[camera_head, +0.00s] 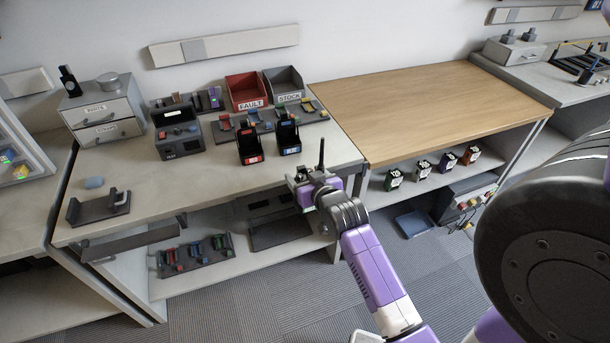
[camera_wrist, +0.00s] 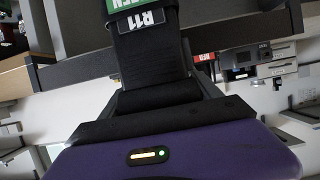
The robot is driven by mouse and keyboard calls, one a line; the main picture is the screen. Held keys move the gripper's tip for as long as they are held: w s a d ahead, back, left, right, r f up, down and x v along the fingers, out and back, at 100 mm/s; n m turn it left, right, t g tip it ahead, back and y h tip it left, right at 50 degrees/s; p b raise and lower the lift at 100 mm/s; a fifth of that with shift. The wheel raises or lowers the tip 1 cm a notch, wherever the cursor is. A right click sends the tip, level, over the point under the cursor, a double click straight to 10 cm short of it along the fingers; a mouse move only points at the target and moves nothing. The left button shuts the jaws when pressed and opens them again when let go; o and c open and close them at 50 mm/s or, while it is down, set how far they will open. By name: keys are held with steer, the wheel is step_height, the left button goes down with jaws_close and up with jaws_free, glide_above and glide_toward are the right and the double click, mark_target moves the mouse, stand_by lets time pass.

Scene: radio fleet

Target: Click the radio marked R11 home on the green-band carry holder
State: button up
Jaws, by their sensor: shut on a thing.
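The radio marked R11 (camera_wrist: 145,45) is black, with a white R11 label and a green label, partly cut off, at the top of the wrist view. My gripper (camera_wrist: 160,90) is shut on it. In the head view my gripper (camera_head: 308,182) is at the bench's right front edge, and the radio's antenna (camera_head: 322,152) points up above it. A dark rack (camera_head: 198,262) on the bench's lower shelf carries small red, green and blue pieces. Another rack with coloured pieces (camera_head: 270,125) stands on the bench top.
Two black radios (camera_head: 249,148) (camera_head: 289,137) stand on the bench near my gripper. Behind them are a red FAULT bin (camera_head: 246,91) and a grey STOCK bin (camera_head: 284,84). The wooden table top (camera_head: 440,100) is clear. Several small banded items (camera_head: 422,168) stand on the shelf below it.

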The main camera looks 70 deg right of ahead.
steer(key=shift+f, duration=0.15)
steer(key=o, duration=2)
steer(key=shift+c, duration=0.2)
steer(key=shift+f, duration=0.1)
steer(key=v, duration=0.7)
steer(key=shift+s+a+b, duration=0.25)
steer(key=shift+b, duration=0.05)
